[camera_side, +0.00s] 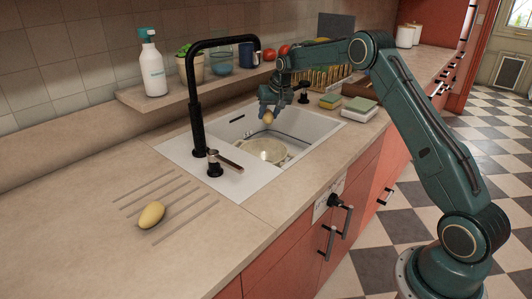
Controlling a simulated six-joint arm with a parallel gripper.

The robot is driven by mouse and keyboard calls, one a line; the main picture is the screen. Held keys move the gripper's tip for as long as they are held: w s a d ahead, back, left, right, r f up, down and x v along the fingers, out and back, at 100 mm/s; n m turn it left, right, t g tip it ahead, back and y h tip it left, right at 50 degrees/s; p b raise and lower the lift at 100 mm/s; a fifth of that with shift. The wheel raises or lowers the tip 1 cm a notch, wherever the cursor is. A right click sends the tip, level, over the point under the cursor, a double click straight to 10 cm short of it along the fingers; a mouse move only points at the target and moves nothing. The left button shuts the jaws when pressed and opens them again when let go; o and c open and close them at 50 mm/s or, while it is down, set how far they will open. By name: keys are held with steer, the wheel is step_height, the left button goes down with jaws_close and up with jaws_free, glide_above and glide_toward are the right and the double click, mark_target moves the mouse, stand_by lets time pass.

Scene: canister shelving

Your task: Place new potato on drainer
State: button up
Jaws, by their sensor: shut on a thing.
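My gripper (270,109) is over the sink (315,131), shut on a small yellow-brown potato (268,118). The held potato hangs above a pale round bowl or colander (262,150) in the sink, apart from it. Another potato (151,215) lies on the drainer (172,204), a set of grooves in the countertop at the front left. The drainer's grooves to the right of and behind that potato are bare.
A tall black tap (196,105) and its lever (224,160) stand between the sink and the drainer. A shelf behind holds a spray bottle (153,68), a plant, a glass bowl and a blue mug. Sponges (330,101) and a box lie right of the sink.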

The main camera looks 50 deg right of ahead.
steer(key=a+r+n+y, duration=0.15)
steer(key=a+r, duration=0.25)
steer(key=a, duration=0.7)
steer(key=a+r+n+y, duration=0.1)
steer(key=a+r+n, duration=0.3)
steer(key=a, duration=0.7)
steer(key=s+a+r+n+y, duration=0.1)
steer(key=s+a+r, duration=0.3)
steer(key=a, duration=0.6)
steer(key=s+a+r+n+y, duration=0.15)
steer(key=s+a+r, duration=0.25)
steer(key=a, duration=0.5)
steer(key=shift+g, duration=0.4)
step_height(320, 180, down, 16)
steer(key=shift+w+r, duration=0.1)
steer(key=shift+r, duration=0.1)
steer(key=shift+f, duration=2.15)
steer(key=o, duration=1)
steer(key=shift+f, duration=0.1)
